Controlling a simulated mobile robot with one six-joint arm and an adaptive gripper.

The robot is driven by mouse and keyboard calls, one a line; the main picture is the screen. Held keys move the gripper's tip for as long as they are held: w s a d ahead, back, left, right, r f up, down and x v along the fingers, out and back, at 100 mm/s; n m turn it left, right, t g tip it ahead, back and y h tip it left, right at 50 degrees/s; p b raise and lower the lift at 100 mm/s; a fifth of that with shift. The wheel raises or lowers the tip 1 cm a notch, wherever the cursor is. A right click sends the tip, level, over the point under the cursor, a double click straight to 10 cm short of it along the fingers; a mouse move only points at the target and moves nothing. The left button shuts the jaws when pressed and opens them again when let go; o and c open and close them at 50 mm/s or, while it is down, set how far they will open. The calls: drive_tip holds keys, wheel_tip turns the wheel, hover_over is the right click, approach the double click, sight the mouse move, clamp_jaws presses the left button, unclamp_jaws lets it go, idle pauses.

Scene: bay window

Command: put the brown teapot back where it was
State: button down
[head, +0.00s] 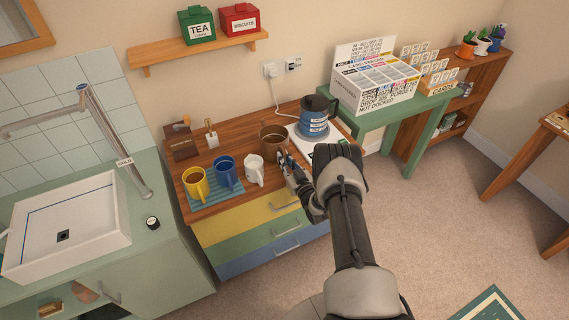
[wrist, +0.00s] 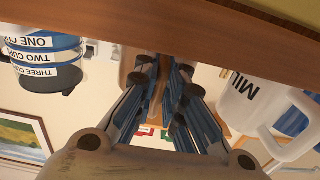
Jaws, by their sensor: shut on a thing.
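The brown teapot (head: 272,137) is at the back of the wooden counter top (head: 232,140), between the white mug and the kettle. My gripper (head: 287,164) reaches in from the front and is shut on the near side of the teapot. In the wrist view, which is upside down, my gripper's fingers (wrist: 163,75) are close together, with a brown part of the teapot (wrist: 127,66) just beyond them. The fingers hide most of the teapot there. I cannot tell whether its base touches the counter.
A white mug (head: 254,170) marked MILK stands close left of my gripper. A blue mug (head: 225,170) and a yellow mug (head: 195,183) stand on a striped mat (head: 229,192). The blue-banded kettle (head: 314,122) is close right. A wall shelf (head: 200,52) hangs above.

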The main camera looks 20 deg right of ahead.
drive_tip(key=shift+f, duration=0.15)
drive_tip(key=shift+f, duration=0.2)
drive_tip(key=c, duration=1.7)
unclamp_jaws()
drive_tip(key=shift+f, duration=0.1)
